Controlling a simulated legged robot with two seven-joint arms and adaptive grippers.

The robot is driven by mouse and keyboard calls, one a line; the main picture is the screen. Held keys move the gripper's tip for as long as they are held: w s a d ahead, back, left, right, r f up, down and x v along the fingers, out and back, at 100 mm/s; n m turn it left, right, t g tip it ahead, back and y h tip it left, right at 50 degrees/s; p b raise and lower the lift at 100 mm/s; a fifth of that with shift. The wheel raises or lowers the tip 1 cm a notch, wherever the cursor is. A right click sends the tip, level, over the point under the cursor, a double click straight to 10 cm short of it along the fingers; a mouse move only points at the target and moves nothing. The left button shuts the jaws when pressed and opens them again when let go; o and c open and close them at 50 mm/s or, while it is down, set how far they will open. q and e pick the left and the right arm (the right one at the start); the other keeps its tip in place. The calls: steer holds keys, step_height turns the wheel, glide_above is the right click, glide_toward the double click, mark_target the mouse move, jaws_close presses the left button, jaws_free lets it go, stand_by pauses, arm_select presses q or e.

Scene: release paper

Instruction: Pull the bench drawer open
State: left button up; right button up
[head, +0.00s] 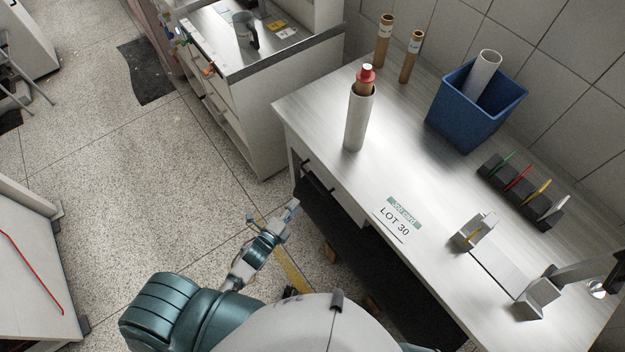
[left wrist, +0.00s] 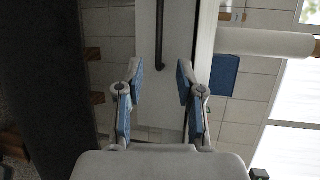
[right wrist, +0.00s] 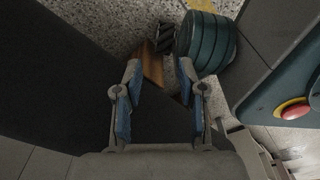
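The bench drawer (head: 345,199) is a pale front panel under the left end of the bench top (head: 420,170), with a dark bar handle (head: 318,185). The drawer looks flush with the bench. My left gripper (head: 289,212) is in front of the drawer, apart from the handle. In the left wrist view the open fingers (left wrist: 160,76) point at the pale drawer front, and the black handle (left wrist: 160,38) lies ahead between them. My right gripper (right wrist: 160,72) is open and empty, low beside a dark surface; it does not show in the head view.
On the bench stand a pale tube with a red-capped roll (head: 358,120), two brown tubes (head: 410,56), a blue bin (head: 470,110), a marker rack (head: 520,190) and a LOT 30 card (head: 394,222). Another cabinet (head: 250,120) stands behind. The floor (head: 110,200) at left is open.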

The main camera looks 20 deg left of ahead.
mark_target(312, 180)
arm_select(q)
steer(key=b+x, duration=0.1)
steer(key=x, duration=1.3)
steer(key=shift+w, duration=0.1)
arm_select(e)
steer(key=w, duration=0.1)
steer(key=w+r, duration=0.1)
steer(key=w, duration=0.1)
steer(key=shift+w+a+r, duration=0.25)
steer(key=shift+a, duration=0.1)
arm_select(q)
steer(key=shift+a, duration=0.1)
steer(key=shift+c, duration=0.7)
jaws_close()
